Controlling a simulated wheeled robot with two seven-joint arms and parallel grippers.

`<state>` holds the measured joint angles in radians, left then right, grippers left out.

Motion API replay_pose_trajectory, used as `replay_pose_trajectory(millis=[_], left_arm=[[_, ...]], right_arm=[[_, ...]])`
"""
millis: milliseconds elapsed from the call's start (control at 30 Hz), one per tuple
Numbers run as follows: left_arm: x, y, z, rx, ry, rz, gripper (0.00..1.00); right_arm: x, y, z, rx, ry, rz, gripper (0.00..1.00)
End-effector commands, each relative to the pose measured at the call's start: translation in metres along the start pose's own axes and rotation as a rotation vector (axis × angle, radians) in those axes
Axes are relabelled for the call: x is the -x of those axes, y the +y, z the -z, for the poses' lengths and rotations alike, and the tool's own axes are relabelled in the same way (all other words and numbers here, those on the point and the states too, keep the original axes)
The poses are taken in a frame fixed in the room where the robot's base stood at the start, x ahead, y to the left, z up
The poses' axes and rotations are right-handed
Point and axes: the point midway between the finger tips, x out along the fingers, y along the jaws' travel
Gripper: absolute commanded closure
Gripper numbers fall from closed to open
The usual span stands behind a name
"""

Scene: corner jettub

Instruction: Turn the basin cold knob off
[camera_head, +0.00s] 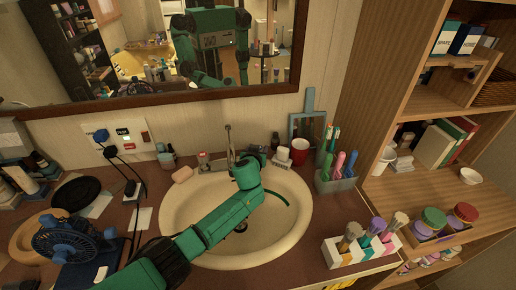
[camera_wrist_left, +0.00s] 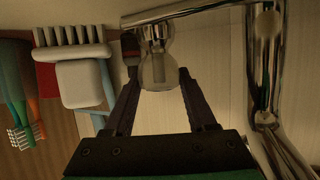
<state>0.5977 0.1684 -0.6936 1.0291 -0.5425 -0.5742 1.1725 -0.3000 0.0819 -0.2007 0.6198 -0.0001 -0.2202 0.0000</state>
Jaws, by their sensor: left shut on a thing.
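The white oval basin (camera_head: 179,218) is set in the brown counter. Its chrome faucet (camera_head: 229,143) rises at the back rim; in the left wrist view the metal pipe (camera_wrist_left: 265,65) stands to the right. A clear rounded knob (camera_wrist_left: 158,70) on a metal stem sits beside the pipe. My left gripper (camera_wrist_left: 158,84) is shut on this knob, one dark finger on each side. In the head view my left arm crosses the basin, and its hand (camera_head: 252,162) is at the faucet's right side, hiding most of the knob. My right gripper is not in view.
A red cup (camera_head: 299,151) and a holder with toothbrushes (camera_head: 335,182) stand right of the faucet. A pale brush (camera_wrist_left: 80,75) is close to my gripper. Soap (camera_head: 182,174) lies left of the faucet. A fan (camera_head: 70,240) and cables crowd the left counter; a mirror hangs behind.

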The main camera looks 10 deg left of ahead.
Motion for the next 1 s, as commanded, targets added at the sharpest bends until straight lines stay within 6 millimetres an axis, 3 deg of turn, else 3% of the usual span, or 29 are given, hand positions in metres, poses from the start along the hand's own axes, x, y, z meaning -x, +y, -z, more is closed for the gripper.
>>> replay_pose_trajectory(millis=[133,167,200,233,633,1000], left_arm=[[0.0,0.0,-0.002,-0.001,-0.003,0.001,0.99],[0.0,0.0,-0.002,-0.001,-0.003,0.001,0.32],[0.0,0.0,-0.002,-0.001,-0.003,0.001,0.16],[0.0,0.0,-0.002,-0.001,-0.003,0.002,0.13],[0.003,0.0,0.007,0.0,0.001,0.003,0.13],[0.033,0.001,0.081,0.002,0.003,0.0,0.13]], right_arm=[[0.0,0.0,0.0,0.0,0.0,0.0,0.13],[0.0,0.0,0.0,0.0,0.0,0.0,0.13],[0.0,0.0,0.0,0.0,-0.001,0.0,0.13],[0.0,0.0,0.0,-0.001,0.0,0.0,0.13],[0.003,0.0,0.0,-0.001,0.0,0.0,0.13],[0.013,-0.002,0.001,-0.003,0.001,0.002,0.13]])
